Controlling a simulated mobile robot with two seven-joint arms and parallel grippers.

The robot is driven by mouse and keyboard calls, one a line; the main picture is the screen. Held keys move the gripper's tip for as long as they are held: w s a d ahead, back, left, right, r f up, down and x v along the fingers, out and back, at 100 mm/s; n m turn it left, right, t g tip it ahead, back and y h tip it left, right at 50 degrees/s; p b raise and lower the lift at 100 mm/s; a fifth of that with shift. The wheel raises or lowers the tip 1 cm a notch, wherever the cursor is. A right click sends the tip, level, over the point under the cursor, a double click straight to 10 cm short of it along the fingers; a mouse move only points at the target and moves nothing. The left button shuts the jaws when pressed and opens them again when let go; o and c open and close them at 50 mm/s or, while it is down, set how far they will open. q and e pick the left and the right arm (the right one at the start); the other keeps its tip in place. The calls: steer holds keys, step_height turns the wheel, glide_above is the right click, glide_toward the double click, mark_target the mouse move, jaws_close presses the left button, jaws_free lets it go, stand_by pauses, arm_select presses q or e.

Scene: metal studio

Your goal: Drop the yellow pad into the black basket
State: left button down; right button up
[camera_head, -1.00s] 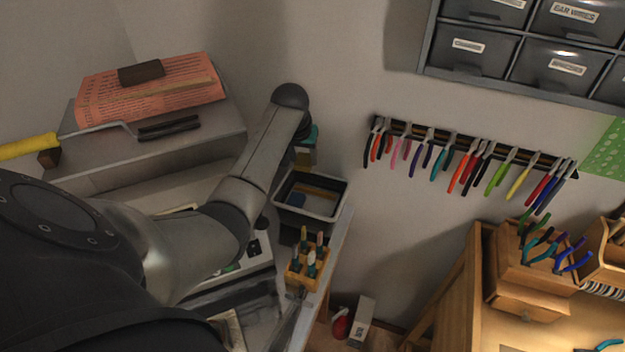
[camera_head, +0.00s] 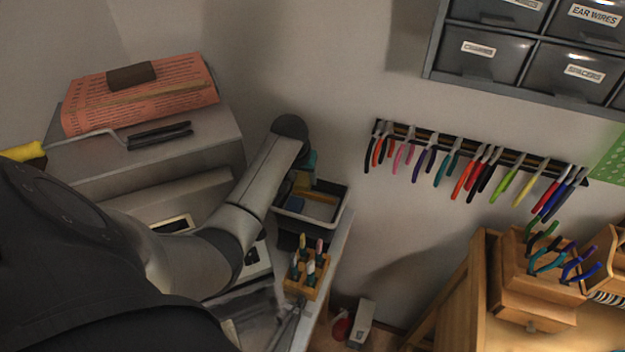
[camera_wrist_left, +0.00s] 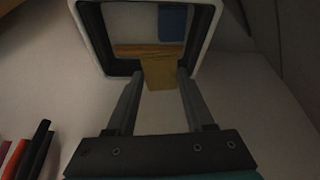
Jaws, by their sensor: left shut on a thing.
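The black basket (camera_head: 338,203) with a pale rim stands on the bench end beside the wall. It also fills the top of the left wrist view (camera_wrist_left: 85,35), holding a blue item (camera_wrist_left: 172,22) and a wooden-coloured strip. The yellow pad (camera_wrist_left: 158,70), a dull yellow-brown, sits between the fingertips of my left gripper (camera_wrist_left: 160,78), which is shut on it. In the wrist view the pad overlaps the basket's near rim and opening; its height above them is unclear. In the head view my arm largely hides this gripper. My right gripper is not in view.
A wooden holder with several small tools (camera_head: 307,272) stands in front of the basket. A rack of pliers (camera_head: 470,155) hangs on the wall to the right, below grey labelled drawers (camera_head: 490,50). A grey cabinet (camera_head: 200,150) stands behind my left arm.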

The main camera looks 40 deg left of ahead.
arm_select(q)
steer(key=shift+c, duration=1)
jaws_free()
steer(key=shift+r, duration=0.15)
steer(key=v, duration=1.5)
